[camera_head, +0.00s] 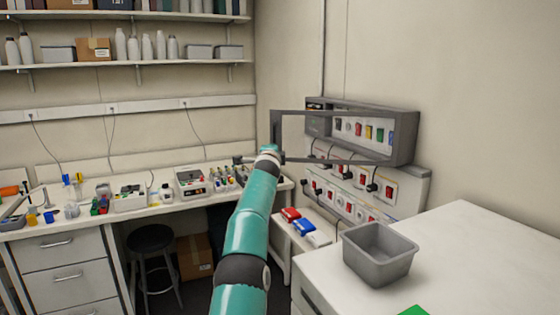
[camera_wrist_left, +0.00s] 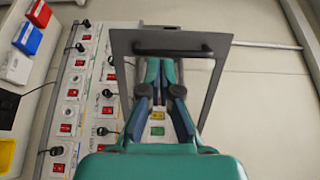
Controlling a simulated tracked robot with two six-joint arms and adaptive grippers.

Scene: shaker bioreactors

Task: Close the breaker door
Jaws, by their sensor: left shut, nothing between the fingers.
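The breaker box (camera_head: 400,145) is a grey wall cabinet with a row of coloured breakers inside. Its door (camera_head: 276,126) is a dark frame that stands open, swung out to the left; it also shows in the left wrist view (camera_wrist_left: 122,75). A black bar handle (camera_wrist_left: 175,47) runs across the door's near edge in the wrist view. My left gripper (camera_wrist_left: 160,62) is shut and empty, its fingertips close to the handle; I cannot tell if they touch. In the head view my left arm reaches up to the door and the gripper is mostly hidden. My right gripper is not in view.
Below the box is a panel of red switches and sockets with black plugs (camera_head: 372,187). A grey bin (camera_head: 380,255) stands on the white counter (camera_head: 470,250) at the right. A cluttered bench (camera_head: 70,232) and a black stool (camera_head: 150,238) are at the left.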

